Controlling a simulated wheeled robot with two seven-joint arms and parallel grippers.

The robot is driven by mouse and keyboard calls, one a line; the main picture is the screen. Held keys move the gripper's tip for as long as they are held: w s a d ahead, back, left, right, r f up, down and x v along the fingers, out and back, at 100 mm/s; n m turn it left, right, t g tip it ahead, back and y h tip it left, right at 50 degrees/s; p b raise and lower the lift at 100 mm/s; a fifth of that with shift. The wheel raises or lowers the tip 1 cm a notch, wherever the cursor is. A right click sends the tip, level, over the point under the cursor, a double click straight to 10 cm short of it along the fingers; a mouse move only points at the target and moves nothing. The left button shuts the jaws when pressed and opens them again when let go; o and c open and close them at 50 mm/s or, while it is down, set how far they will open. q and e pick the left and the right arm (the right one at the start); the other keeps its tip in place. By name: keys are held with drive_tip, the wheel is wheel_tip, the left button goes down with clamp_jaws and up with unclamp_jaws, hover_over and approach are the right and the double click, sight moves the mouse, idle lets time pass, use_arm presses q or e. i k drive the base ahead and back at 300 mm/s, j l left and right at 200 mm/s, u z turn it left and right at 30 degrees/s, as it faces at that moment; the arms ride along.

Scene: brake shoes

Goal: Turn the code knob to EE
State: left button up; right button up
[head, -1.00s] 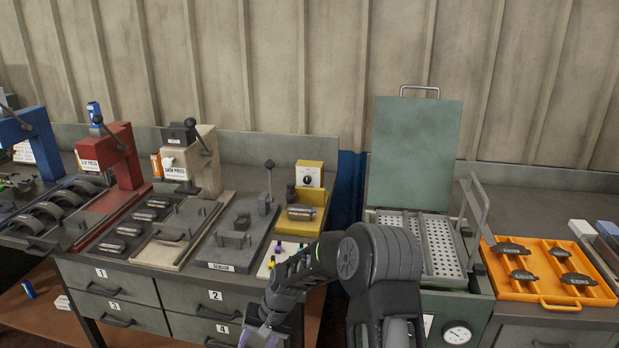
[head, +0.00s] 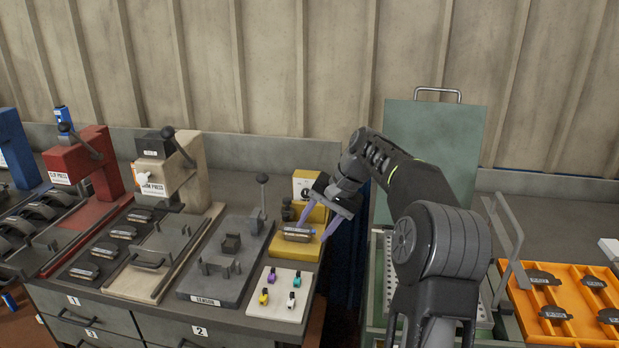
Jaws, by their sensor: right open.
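The yellow machine (head: 312,247) stands at the right end of the workbench. Its white dial plate (head: 301,186) carries the dark code knob, which is mostly hidden behind my right gripper; its setting cannot be read. A brake shoe (head: 297,233) lies on the front of the yellow machine. My right gripper (head: 311,234) is open, with its two purple fingers pointing down over the machine, in front of and below the dial. It appears empty. My left gripper is not in view.
A white pad (head: 281,308) with several small coloured pieces lies in front of the yellow machine. The grey sensor fixture (head: 216,280) is to its left, with presses beyond. The green lidded washer (head: 430,140) and orange tray (head: 575,325) are to the right.

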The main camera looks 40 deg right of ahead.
sight(304, 192)
drive_tip(key=i+l, duration=0.65)
drive_tip(key=l, duration=0.3)
